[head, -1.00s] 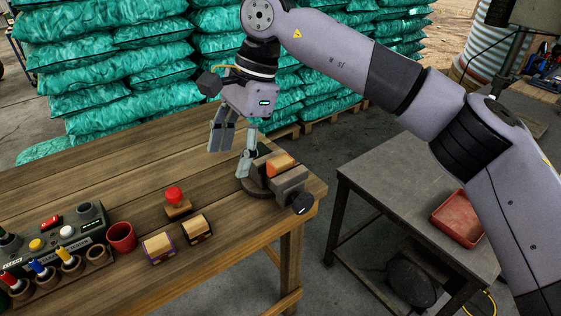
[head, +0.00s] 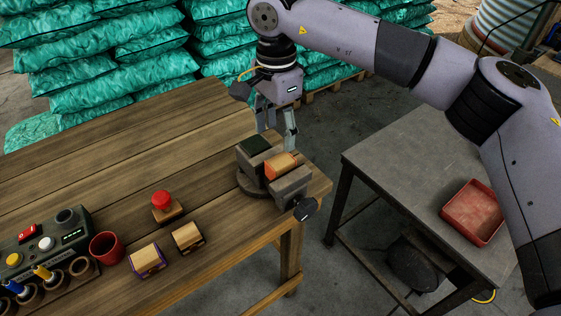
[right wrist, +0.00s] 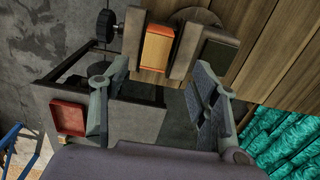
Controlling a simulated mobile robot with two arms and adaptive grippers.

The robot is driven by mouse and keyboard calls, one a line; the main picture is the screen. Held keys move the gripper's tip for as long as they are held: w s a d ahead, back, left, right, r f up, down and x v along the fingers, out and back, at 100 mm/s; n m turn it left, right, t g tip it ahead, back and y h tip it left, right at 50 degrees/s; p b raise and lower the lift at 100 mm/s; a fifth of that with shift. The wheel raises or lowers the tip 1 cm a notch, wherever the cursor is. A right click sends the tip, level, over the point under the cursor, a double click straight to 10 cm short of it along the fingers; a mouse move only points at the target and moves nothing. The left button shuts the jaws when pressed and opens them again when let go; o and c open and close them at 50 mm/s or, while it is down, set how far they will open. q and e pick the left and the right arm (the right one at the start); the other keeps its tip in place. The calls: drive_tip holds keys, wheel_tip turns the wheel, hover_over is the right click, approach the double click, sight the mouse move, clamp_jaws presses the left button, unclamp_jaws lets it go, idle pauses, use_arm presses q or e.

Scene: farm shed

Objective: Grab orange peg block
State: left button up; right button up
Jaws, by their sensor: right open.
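The orange peg block (head: 283,165) sits between the jaws of a grey vise (head: 290,184) at the right corner of the wooden table. In the right wrist view the block (right wrist: 157,48) shows an orange rim and a wood-coloured face between the dark vise jaws. My right gripper (head: 277,133) is open and empty, with its fingers pointing down just behind the vise in the head view. In the right wrist view the block lies ahead of the gap between the two fingers (right wrist: 160,82), apart from them. My left gripper is not in view.
A grey metal table (head: 400,150) with a red tray (head: 473,212) stands right, across a gap.

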sight(277, 162)
wheel_tip(277, 162, down, 2)
drive_tip(key=shift+f+p, duration=0.2)
drive_tip(key=shift+p, duration=0.1)
drive_tip(key=shift+s+f, duration=0.1)
drive_tip(key=shift+f, duration=0.15)
drive_tip(key=f+p, duration=0.2)
drive_tip(key=f, duration=0.1)
drive_tip(key=shift+s+f, duration=0.2)
drive_tip(key=shift+f, duration=0.65)
drive_tip(key=c, duration=0.7)
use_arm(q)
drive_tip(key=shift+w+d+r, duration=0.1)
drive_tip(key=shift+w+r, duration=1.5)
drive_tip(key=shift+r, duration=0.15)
use_arm(e)
clamp_jaws()
drive_tip(key=shift+r, duration=0.1)
